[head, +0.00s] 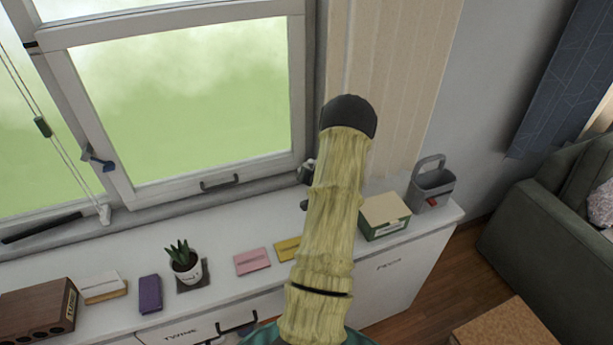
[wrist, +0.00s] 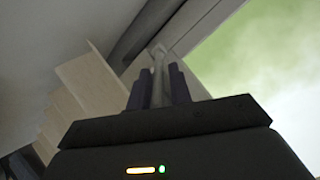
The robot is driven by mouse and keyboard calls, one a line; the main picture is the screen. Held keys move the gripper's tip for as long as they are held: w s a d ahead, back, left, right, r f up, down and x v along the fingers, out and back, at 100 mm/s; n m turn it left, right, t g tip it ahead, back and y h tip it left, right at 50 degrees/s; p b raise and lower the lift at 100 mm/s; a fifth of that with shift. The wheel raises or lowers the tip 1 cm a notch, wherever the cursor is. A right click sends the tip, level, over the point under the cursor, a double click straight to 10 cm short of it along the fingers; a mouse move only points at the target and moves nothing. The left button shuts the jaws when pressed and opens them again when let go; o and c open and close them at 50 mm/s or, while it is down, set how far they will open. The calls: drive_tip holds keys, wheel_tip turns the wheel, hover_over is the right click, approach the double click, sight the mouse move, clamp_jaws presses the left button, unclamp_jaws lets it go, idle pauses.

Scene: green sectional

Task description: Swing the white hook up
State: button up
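The white hook (wrist: 158,62) shows in the wrist view as a pale, slim piece beside the window frame. It stands between the two dark purple fingers of my gripper (wrist: 160,88), and its upper end reaches beyond their tips. The fingers sit close along both its sides with little gap, and the gripper looks shut on it. Its lower part is hidden by the gripper body. In the head view my raised arm covers the right edge of the window, and I cannot make out the hook or the fingertips there.
The window (head: 185,100) has pale blinds (head: 390,80) to its right. The white counter (head: 225,230) below holds a potted plant (head: 186,262), pink notes (head: 252,261), a green box (head: 384,216) and a grey caddy (head: 431,187). A green sofa (head: 555,245) stands at the right.

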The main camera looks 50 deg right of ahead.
drive_tip(key=shift+o, duration=1.1)
drive_tip(key=shift+s+d, duration=0.3)
drive_tip(key=shift+d, duration=0.05)
drive_tip(key=shift+w+a, duration=0.1)
drive_tip(key=shift+a, duration=0.2)
drive_tip(key=b+v, duration=0.4)
drive_tip(key=v, duration=1.3)
drive_tip(key=shift+r, duration=0.15)
